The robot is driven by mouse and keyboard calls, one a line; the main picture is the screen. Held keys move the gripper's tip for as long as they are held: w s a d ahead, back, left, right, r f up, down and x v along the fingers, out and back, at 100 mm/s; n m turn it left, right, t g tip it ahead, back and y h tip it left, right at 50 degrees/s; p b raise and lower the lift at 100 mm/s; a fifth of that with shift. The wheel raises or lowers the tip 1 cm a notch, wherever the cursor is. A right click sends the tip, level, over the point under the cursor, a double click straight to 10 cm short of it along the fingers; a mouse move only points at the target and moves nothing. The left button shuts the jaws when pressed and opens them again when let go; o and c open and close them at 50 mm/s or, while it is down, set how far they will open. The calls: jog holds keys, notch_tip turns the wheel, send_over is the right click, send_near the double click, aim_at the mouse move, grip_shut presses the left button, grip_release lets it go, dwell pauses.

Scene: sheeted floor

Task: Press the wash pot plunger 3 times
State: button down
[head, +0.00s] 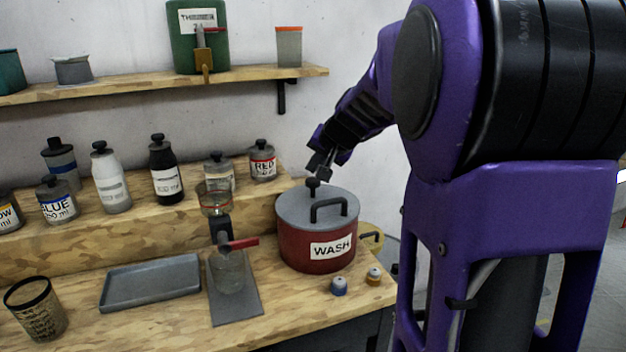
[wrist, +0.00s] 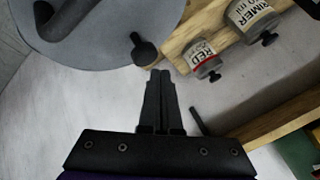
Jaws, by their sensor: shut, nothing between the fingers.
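The wash pot (head: 300,245) is a red pot with a grey lid and a "WASH" label, standing at the right end of the wooden bench. Its black plunger (head: 312,187) stands up from the lid's far side, behind the black lid handle (head: 328,208). The plunger knob also shows in the wrist view (wrist: 143,50), at the edge of the grey lid (wrist: 95,35). My gripper (head: 325,172) is shut and empty, just above and slightly right of the plunger in the head view. In the wrist view its fingertips (wrist: 160,75) are near the knob, with a small gap showing.
A red-labelled bottle (head: 262,160) and several others line the raised step behind. A glass dispenser (head: 228,270) stands left of the pot, beside a grey tray (head: 150,283). A shelf (head: 150,84) runs above.

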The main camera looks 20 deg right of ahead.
aim_at(312, 180)
jog(key=shift+f, duration=0.1)
dwell(0.4)
jog(key=shift+f+b, duration=0.4)
jog(key=shift+b, duration=0.2)
jog(key=shift+f+b, duration=1.15)
jog(key=shift+f, duration=0.1)
dwell(0.8)
jog(key=shift+r, duration=0.15)
jog(key=shift+r+p, duration=1.1)
jog(key=shift+r, duration=0.45)
jog(key=shift+r, duration=0.1)
jog(key=shift+r+p, duration=1.85)
jog(key=shift+r, duration=0.55)
